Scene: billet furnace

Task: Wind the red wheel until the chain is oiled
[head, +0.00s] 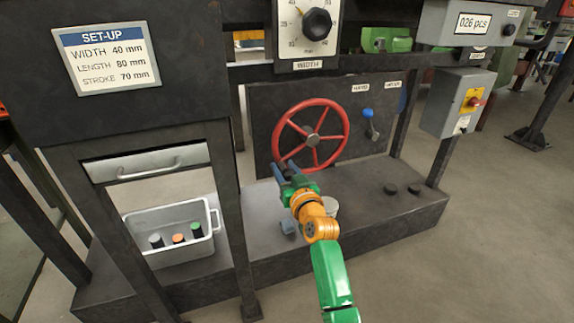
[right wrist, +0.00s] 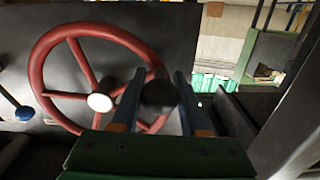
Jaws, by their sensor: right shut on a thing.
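The red wheel (head: 311,134) is a spoked ring with a grey hub, upright on a dark panel. It also shows at the left of the right wrist view (right wrist: 75,97). My right gripper (head: 284,173) is at the lower left of its rim. In the right wrist view, my right gripper's blue fingers (right wrist: 160,92) are on either side of a dark round knob (right wrist: 160,95) at the wheel's rim, and they are shut on it. The head view hides this knob behind the gripper. I cannot make out a chain. My left gripper is not in view.
A blue-knobbed lever (head: 368,114) is right of the wheel. A dial (head: 316,23) marked WIDTH is above. A grey bin (head: 165,239) with several small cylinders stands lower left. Dark posts flank the panel.

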